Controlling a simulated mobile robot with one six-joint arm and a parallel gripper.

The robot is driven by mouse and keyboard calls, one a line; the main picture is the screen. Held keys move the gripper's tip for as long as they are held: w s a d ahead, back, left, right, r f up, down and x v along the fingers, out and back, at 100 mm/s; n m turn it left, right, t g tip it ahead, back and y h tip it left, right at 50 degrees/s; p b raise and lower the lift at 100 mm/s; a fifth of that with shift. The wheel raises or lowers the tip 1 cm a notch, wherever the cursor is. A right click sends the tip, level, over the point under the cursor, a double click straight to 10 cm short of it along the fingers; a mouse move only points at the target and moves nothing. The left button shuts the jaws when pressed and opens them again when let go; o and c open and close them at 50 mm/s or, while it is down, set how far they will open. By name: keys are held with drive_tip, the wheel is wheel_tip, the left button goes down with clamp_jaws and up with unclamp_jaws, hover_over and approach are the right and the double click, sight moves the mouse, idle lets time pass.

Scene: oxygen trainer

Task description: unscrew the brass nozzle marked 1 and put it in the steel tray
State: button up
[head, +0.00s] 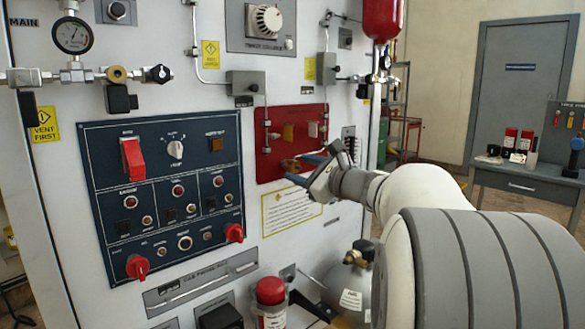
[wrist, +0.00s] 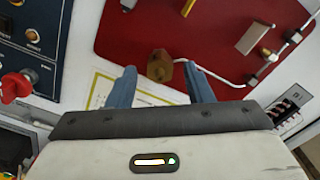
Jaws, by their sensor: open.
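A brass nozzle (wrist: 160,66) with a hexagonal body sits at the edge of the red panel (wrist: 215,35) in the wrist view. It also shows small in the head view (head: 289,165), partly by my fingers. I cannot read a number on it. My gripper (wrist: 159,74) is open, with one blue finger on each side of the nozzle. I cannot tell whether either finger touches it. In the head view my gripper (head: 301,169) reaches the lower part of the red panel from the right. I cannot make out the steel tray.
Other fittings and a thin white line (wrist: 275,65) are on the red panel close to my fingers. The dark blue control panel (head: 165,190) with red knobs is to the left. A grey cylinder (head: 349,285) and a red bottle (head: 270,300) stand below. A grey bench (head: 520,182) is far right.

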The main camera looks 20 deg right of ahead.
drive_tip(key=shift+w+a, duration=0.25)
drive_tip(key=shift+w, duration=0.35)
drive_tip(key=c, duration=1)
drive_tip(key=shift+o, duration=0.2)
drive_tip(key=n+b, duration=0.1)
drive_tip(key=b, duration=0.2)
drive_tip(key=shift+f+n+b, duration=0.3)
drive_tip(key=shift+n, duration=0.1)
drive_tip(key=shift+r+n+b, duration=0.1)
drive_tip(key=shift+n+b, duration=0.5)
drive_tip(key=shift+b, duration=0.1)
drive_tip(key=shift+r, duration=0.15)
